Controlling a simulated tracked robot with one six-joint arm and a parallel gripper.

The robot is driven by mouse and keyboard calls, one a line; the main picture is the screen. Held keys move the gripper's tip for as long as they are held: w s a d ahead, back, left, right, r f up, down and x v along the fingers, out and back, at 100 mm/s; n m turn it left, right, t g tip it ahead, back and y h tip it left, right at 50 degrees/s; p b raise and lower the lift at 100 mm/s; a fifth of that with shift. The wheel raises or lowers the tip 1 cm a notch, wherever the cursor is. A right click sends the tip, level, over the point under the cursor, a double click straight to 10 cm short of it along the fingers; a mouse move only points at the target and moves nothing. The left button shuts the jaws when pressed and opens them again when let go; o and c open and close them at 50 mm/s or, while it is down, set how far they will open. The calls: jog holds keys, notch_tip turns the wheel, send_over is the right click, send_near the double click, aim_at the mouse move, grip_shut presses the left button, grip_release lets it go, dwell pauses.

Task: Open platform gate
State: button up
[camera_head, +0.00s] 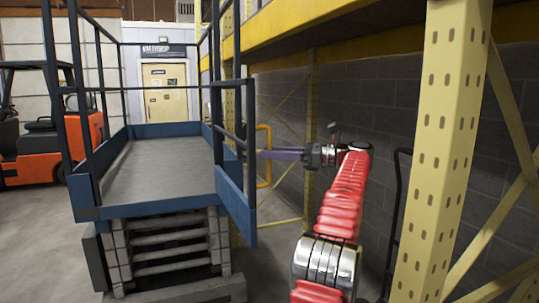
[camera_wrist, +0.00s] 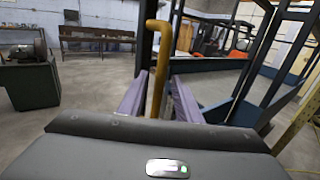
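The platform gate (camera_head: 236,203) is a dark blue railed panel at the right of the blue lift platform (camera_head: 145,208) in the head view. It stands angled out toward the camera, and the platform's near end has no rail across it. A yellow handle (camera_head: 268,155) is on the gate's right side. My gripper (camera_head: 268,154), with purple fingers, reaches the handle from the right. In the wrist view, the handle (camera_wrist: 157,65) stands upright between the two spread fingers (camera_wrist: 158,97), with gaps visible on both sides. The handle's lower end is hidden behind my gripper body.
A yellow rack post (camera_head: 447,150) stands close to the right of my arm, with a grey block wall behind. An orange forklift (camera_head: 40,145) is at the left. A dark green machine (camera_wrist: 32,80) stands on open floor in the wrist view.

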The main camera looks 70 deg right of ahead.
jog(key=s, duration=0.6)
jog(key=shift+s+d, duration=0.15)
jog(key=shift+d, duration=0.05)
dwell(0.6)
